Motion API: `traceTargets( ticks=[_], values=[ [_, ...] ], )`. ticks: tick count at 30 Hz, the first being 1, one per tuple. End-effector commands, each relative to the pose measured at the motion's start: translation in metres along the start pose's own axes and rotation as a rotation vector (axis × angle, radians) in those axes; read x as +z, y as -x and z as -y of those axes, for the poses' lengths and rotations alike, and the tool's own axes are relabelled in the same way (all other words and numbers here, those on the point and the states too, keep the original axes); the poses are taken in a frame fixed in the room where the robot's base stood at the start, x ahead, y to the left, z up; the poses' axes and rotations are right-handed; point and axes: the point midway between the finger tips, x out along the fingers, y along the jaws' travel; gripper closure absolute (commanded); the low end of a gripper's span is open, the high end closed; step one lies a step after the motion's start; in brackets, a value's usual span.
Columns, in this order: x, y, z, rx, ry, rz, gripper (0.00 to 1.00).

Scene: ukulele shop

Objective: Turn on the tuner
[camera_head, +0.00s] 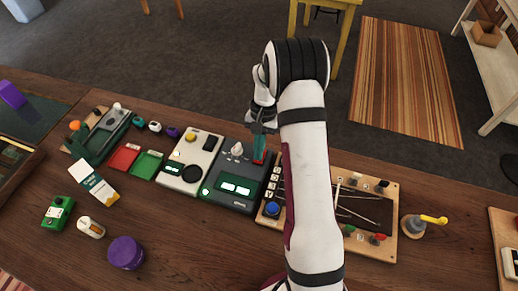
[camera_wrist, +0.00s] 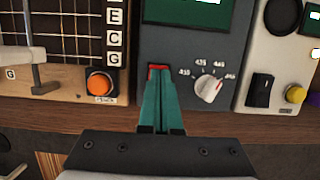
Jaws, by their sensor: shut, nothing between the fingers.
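The tuner (camera_head: 226,169) is a dark grey box with a lit green-framed display (camera_head: 236,188) and a pale dial (camera_head: 237,149). In the wrist view the tuner (camera_wrist: 225,50) shows the dial (camera_wrist: 208,88) with numbers around it. A red switch (camera_wrist: 157,69) sits beside the dial, partly hidden by my fingers. My gripper (camera_head: 259,155) has teal fingers, shut and empty, with tips at the switch. In the wrist view the gripper tips (camera_wrist: 162,82) overlap the switch's lower edge; I cannot tell whether they touch it.
A white device (camera_head: 188,157) stands left of the tuner in the head view. A wooden fretboard panel (camera_head: 385,242) with a blue button (camera_head: 272,208) is on the right, partly behind my arm. An orange button (camera_wrist: 99,83) shows in the wrist view. Small items cover the table's left.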

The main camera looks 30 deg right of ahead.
Motion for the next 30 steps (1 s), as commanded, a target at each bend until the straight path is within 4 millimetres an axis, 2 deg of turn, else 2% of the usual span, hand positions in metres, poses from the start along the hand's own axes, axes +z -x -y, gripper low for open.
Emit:
traceTargets(
  ticks=[9,20,23,30],
  values=[
    [-0.014,0.005,0.000,0.000,0.001,-0.004,1.00],
    [-0.015,0.011,0.000,0.000,0.002,-0.005,1.00],
    [-0.015,0.028,0.000,-0.002,0.001,-0.007,1.00],
    [-0.016,0.087,0.000,-0.002,0.001,-0.008,1.00]
  ],
)
